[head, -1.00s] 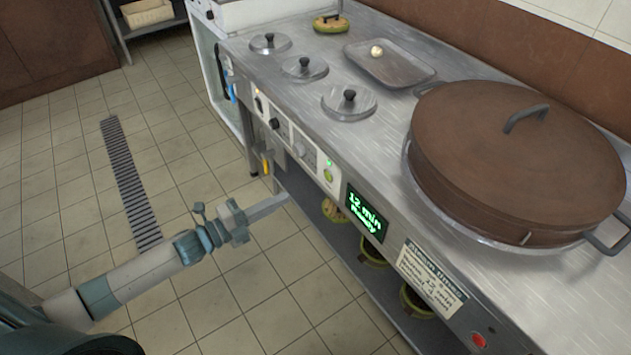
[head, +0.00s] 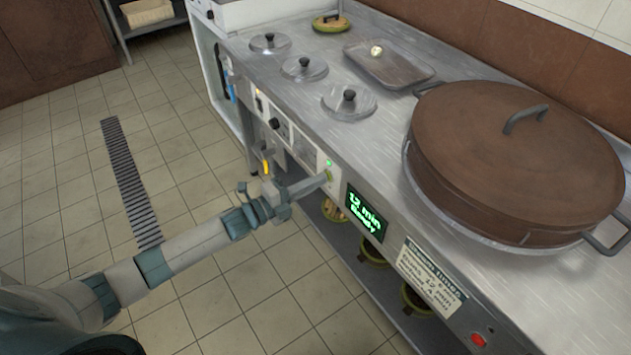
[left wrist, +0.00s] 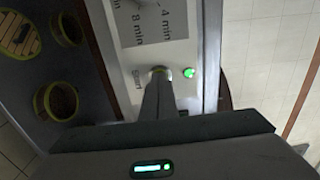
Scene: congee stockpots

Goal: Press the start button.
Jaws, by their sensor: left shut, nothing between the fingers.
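The start button (left wrist: 160,69) is on the front panel of the cooker, beside the label "Start" in the left wrist view. My left gripper (head: 325,178) is shut and empty, its fingertips at the button and covering most of it. I cannot tell whether they touch it or whether it is pushed in. A lit green lamp (head: 328,163) sits just above the button; it also shows in the left wrist view (left wrist: 189,73). The green display (head: 366,213) beside it reads "12 min" and "Ready". My right gripper is not in view.
A large brown-lidded pot (head: 515,155) stands on the steel counter. A red button (head: 479,340) is far along the panel to the lower right. Small lidded wells, a tray (head: 388,66) and knobs are to the upper left. Open tiled floor lies to the left.

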